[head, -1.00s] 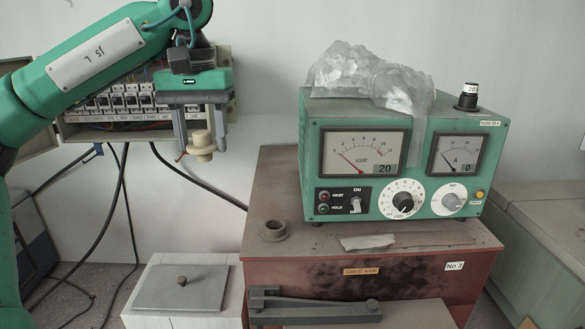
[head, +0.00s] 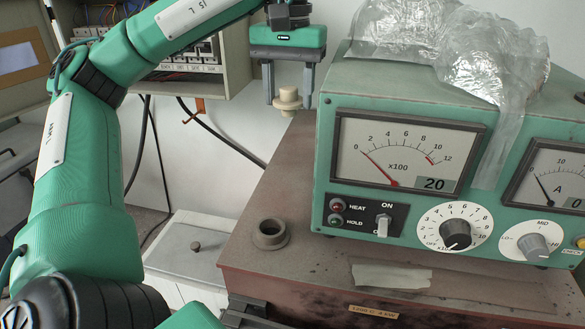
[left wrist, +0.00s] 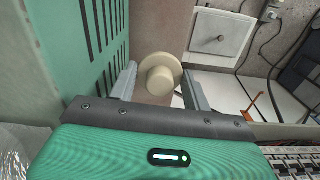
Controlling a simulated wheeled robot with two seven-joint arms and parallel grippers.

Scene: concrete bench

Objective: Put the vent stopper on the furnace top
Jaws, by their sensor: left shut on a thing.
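The vent stopper (head: 288,97) is a cream, stepped round plug. My left gripper (head: 288,101) is shut on it and holds it upright in the air, left of the green control box and beyond the vent in the picture. In the left wrist view the stopper (left wrist: 160,76) shows between the two grey fingers of the gripper (left wrist: 161,88). The furnace top (head: 325,270) is a dusty reddish-brown surface. The vent is a short grey-brown collar (head: 270,234) near its left edge, with its dark hole showing. My right gripper is out of view.
The green control box (head: 402,215) with dials stands on the furnace, close right of the gripper, with clear plastic wrap (head: 490,60) on top. A pale strip (head: 390,275) lies before it. A white box with a grey lid (head: 195,252) stands lower left. An open electrical cabinet (head: 235,55) hangs behind.

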